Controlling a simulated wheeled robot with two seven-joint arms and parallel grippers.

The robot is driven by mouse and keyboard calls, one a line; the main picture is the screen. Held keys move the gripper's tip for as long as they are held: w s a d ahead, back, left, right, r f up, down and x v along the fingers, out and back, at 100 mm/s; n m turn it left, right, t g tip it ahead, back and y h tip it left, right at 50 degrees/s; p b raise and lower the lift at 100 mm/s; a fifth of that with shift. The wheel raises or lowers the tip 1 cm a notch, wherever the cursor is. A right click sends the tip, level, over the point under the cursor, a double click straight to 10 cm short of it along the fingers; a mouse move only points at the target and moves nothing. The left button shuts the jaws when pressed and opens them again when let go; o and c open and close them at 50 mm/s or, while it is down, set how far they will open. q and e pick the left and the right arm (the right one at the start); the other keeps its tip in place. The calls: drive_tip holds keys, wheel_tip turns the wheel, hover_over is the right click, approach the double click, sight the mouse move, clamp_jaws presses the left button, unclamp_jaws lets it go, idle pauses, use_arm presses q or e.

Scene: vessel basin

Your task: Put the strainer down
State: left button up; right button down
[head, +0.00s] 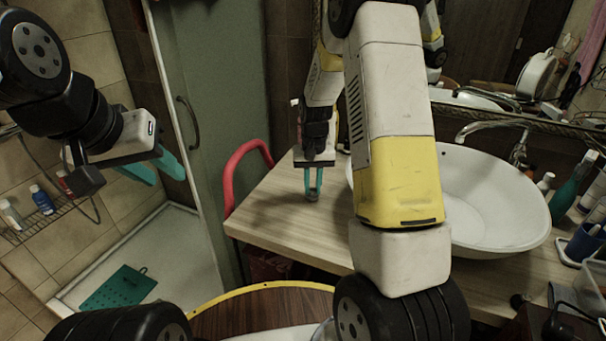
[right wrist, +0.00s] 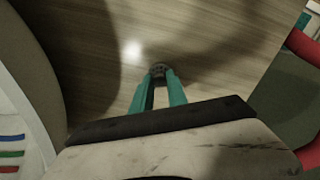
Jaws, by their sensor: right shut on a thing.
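The strainer (head: 312,196) is a small dark grey round piece at the tips of my right gripper (head: 313,190). The right wrist view shows the strainer (right wrist: 158,69) between the teal fingertips, which close in on it. My right gripper is shut on it, low over the wooden countertop (head: 275,212), left of the basin. Whether the strainer touches the wood I cannot tell. My left gripper (head: 156,168) is at the left, in front of the shower, its teal fingers apart with nothing between them.
The white basin (head: 490,205) with its tap (head: 490,128) is partly hidden behind my right arm. Bottles (head: 570,185) stand to its right. A red rail (head: 238,165) rises by the counter's left edge. Bare wood surrounds the strainer.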

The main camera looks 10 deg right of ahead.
sight(313, 189)
drive_tip(key=shift+f, duration=0.25)
drive_tip(key=shift+f, duration=0.1)
drive_tip(key=c, duration=1.3)
unclamp_jaws()
wheel_tip(313, 189, up, 12)
drive_tip(key=s+r+n+t+y, duration=0.1)
drive_tip(key=s+r+t+y, duration=0.15)
drive_tip(key=s+r, duration=0.95)
drive_tip(key=s+a+r+t, duration=0.1)
drive_tip(key=s+t, duration=0.1)
drive_tip(key=s, duration=0.4)
drive_tip(key=s+a+r+n+t, duration=0.1)
drive_tip(key=s, duration=0.5)
drive_tip(key=shift+s+r+t, duration=0.2)
drive_tip(key=shift+r+t, duration=0.05)
drive_tip(key=shift+t, duration=0.1)
